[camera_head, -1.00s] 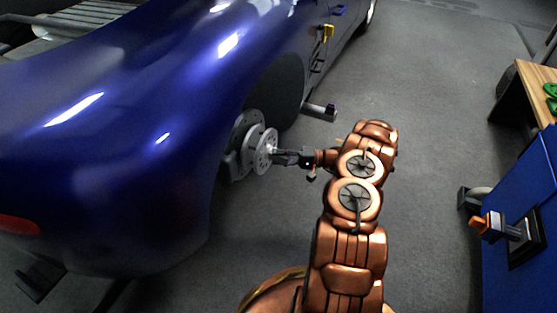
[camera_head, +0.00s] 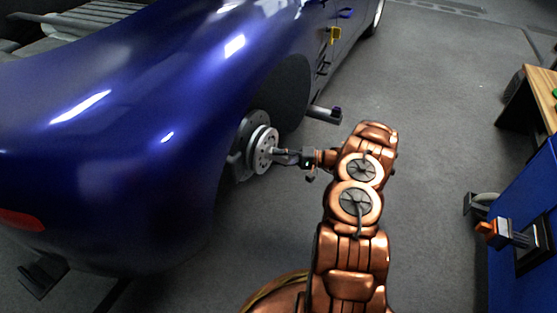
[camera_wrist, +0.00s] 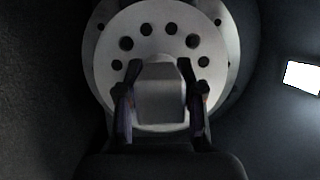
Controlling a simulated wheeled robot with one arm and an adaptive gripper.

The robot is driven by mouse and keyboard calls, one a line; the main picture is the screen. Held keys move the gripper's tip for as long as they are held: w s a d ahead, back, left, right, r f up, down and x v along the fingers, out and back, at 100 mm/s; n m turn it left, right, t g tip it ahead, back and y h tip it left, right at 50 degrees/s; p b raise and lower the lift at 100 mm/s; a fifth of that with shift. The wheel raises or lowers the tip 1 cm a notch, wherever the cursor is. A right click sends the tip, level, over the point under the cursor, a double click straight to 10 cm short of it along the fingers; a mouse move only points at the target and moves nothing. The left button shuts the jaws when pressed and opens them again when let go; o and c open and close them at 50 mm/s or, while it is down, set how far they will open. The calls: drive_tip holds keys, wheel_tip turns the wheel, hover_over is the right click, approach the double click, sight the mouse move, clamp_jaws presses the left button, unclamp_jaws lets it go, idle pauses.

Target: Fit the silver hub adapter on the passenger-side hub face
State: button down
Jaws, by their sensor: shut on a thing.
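The silver hub adapter (camera_head: 264,151) is a round plate with a ring of holes. My gripper (camera_head: 283,154) is shut on the adapter's central grey block and holds the plate upright in front of the passenger-side hub (camera_head: 252,127) in the blue car's wheel well. In the wrist view the adapter (camera_wrist: 160,18) faces me, with my gripper's fingers (camera_wrist: 160,90) on either side of the block. A paler disc edge of the hub (camera_wrist: 231,48) shows behind it, mostly to the right. The adapter hides most of the hub face. I cannot tell whether they touch.
The blue car (camera_head: 150,120) fills the left, its fender close beside the hub. A lift arm (camera_head: 325,113) reaches out under the car beyond the wheel well. A blue cabinet (camera_head: 520,255) and a wooden bench (camera_head: 535,95) stand at the right. The floor between is clear.

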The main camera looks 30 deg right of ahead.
drive_tip(key=shift+w+a+r+b, duration=0.1)
drive_tip(key=shift+w+a+b, duration=0.3)
drive_tip(key=shift+w, duration=0.5)
idle(0.3)
drive_tip(key=c, duration=0.7)
unclamp_jaws()
drive_tip(key=shift+a, duration=0.1)
drive_tip(key=shift+o, duration=0.2)
drive_tip(key=v, duration=1.2)
